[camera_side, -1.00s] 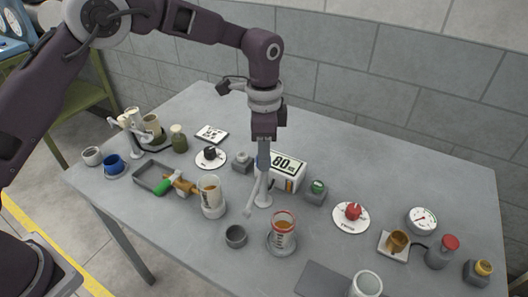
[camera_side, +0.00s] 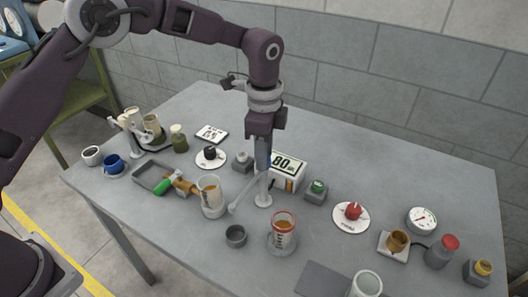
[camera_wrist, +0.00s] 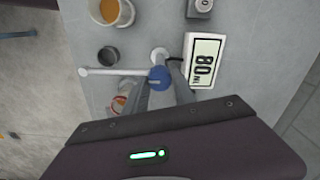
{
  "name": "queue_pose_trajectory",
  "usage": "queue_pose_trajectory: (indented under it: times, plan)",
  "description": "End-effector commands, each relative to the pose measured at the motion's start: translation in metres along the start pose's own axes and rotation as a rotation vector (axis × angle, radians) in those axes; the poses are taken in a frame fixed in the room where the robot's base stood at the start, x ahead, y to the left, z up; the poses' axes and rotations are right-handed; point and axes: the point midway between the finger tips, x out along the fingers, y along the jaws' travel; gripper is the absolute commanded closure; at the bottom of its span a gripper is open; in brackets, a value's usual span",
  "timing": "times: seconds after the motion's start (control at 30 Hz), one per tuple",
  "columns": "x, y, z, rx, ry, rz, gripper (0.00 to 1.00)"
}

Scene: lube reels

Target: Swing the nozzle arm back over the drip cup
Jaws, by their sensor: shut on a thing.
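The nozzle arm is a pale grey bar (camera_side: 246,194) on an upright post with a round foot (camera_side: 264,201). Its blue knob shows in the wrist view (camera_wrist: 160,77), and the bar (camera_wrist: 110,72) runs left from it to a rounded tip. My gripper (camera_side: 263,165) points down over the post; in the wrist view its two fingers (camera_wrist: 161,84) are closed on the blue knob. The small dark grey cup (camera_side: 236,236), which looks like the drip cup, stands near the bar's free end. In the wrist view this cup (camera_wrist: 107,56) lies just above the bar, close to its tip.
A beaker of amber liquid (camera_side: 210,196) stands left of the bar's tip. A red-rimmed beaker (camera_side: 283,235) stands right of the cup. A white display reading 80 (camera_side: 286,171) is close behind the post. A green-buttoned box (camera_side: 317,192) is to the right.

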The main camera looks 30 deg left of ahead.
Motion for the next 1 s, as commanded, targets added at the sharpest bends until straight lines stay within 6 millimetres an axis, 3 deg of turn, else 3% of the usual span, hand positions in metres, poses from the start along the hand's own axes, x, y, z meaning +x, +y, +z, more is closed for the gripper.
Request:
queue_pose_trajectory:
  times: [0.03, 0.07, 0.13, 0.17, 0.47, 0.8, 1.0]
  plan:
    - [-0.001, -0.001, 0.0, -0.001, 0.002, -0.002, 1.0]
    - [-0.001, -0.001, 0.0, -0.001, 0.002, -0.002, 0.63]
    - [-0.001, -0.001, 0.0, -0.001, 0.002, -0.002, 0.49]
    - [-0.001, 0.0, 0.0, -0.001, 0.002, -0.002, 0.47]
    - [-0.003, 0.0, 0.0, -0.001, 0.001, -0.002, 0.47]
    - [-0.064, -0.001, 0.0, -0.002, 0.002, -0.004, 0.47]
    - [-0.072, 0.0, 0.0, -0.001, 0.001, -0.001, 0.47]
